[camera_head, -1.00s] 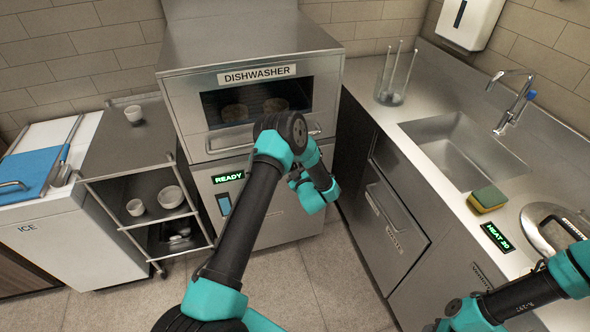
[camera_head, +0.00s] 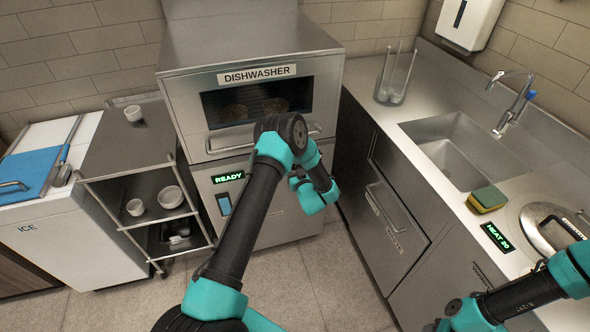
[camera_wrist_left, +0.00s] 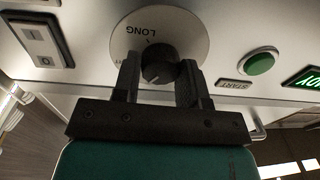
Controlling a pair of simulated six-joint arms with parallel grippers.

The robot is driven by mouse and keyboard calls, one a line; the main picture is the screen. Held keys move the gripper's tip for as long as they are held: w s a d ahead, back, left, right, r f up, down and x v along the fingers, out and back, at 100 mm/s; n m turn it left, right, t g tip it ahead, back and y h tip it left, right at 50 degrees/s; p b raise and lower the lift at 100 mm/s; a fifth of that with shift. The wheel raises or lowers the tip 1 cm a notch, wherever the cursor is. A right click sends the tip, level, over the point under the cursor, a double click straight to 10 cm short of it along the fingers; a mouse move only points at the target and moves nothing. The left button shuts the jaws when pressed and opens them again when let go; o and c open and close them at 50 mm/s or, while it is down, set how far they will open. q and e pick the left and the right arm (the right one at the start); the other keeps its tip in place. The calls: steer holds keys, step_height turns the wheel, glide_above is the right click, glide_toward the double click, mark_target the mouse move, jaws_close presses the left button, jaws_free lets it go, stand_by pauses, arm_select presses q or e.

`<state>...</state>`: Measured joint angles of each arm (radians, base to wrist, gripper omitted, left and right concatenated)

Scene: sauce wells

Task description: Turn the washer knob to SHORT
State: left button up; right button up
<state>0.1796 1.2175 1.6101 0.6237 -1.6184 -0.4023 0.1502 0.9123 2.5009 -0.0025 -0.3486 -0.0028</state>
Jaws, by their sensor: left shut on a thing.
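The washer is the steel dishwasher (camera_head: 255,72) at the back centre, with a lit READY display (camera_head: 228,177) on its lower panel. In the left wrist view its dark round knob (camera_wrist_left: 154,73) sits on a pale dial plate (camera_wrist_left: 184,38). The word LONG shows upside down on the plate, with a small tick beside it. Other lettering is hidden by the fingers. My left gripper (camera_wrist_left: 160,66) is shut on the knob, one finger on each side. In the head view my left arm hides the knob and the fingertips. My right gripper is out of view.
A green START button (camera_wrist_left: 260,62) and a rocker switch (camera_wrist_left: 40,43) flank the knob. The counter with a sink (camera_head: 455,160) and sponge (camera_head: 487,199) is at right. The floor in front is open.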

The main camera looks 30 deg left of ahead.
arm_select(q)
steer(key=m, duration=0.3)
steer(key=shift+m, duration=0.4)
steer(key=shift+f+m+t, duration=0.1)
steer(key=shift+m+t, duration=0.2)
steer(key=shift+m, duration=1.6)
steer(key=o, duration=0.9)
steer(key=v, duration=1.7)
steer(key=shift+s+d, duration=0.15)
